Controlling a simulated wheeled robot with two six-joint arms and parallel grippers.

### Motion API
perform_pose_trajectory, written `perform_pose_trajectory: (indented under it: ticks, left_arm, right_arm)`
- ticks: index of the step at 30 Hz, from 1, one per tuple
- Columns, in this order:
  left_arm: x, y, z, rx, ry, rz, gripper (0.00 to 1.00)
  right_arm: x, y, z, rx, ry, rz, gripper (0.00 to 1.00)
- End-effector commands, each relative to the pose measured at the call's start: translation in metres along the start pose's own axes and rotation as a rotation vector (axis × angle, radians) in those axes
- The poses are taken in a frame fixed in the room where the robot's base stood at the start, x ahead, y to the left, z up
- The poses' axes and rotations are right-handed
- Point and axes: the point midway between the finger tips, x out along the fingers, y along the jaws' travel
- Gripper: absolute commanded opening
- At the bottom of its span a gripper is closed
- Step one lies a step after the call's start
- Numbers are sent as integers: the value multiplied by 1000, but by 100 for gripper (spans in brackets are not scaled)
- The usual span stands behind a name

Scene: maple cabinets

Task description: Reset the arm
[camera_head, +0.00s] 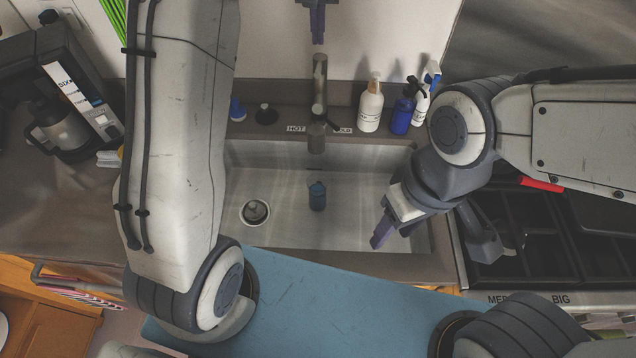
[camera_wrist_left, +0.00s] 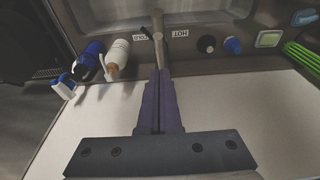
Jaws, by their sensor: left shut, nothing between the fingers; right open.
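My left gripper (camera_head: 318,38) shows at the top edge of the head view, purple fingers together and pointing down, above the faucet (camera_head: 319,90) and in front of the wall. In the left wrist view its fingers (camera_wrist_left: 162,78) are shut with nothing between them, and the faucet (camera_wrist_left: 158,25) lies just beyond their tips. My right gripper (camera_head: 381,236) is over the right side of the sink (camera_head: 290,165), its purple fingers pointing down and left. It is open and seen nearly side-on, with nothing visible in it.
A coffee machine (camera_head: 75,90) is at left, a stove (camera_head: 530,235) at right.

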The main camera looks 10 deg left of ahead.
Motion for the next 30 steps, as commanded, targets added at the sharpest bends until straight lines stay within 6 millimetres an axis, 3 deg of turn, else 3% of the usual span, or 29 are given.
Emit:
perform_pose_trajectory:
  ticks: [3, 20, 23, 25, 30]
  left_arm:
    - [-11, 0, -2, 0, 0, 0, 0]
    - [-8, 4, 3, 12, -1, 4, 0]
    - [-4, 22, 28, 67, -12, 18, 0]
    - [-1, 40, 61, 137, -25, 36, 0]
    - [15, 77, 178, 365, -68, 90, 0]
  right_arm:
    - [-11, -1, 0, -1, 0, 0, 50]
    - [-6, 0, 0, -1, 0, 0, 50]
    - [5, 0, 0, 0, 0, 0, 50]
    - [16, 1, 1, 0, 0, 0, 50]
    - [49, 4, 3, 3, -1, 0, 50]
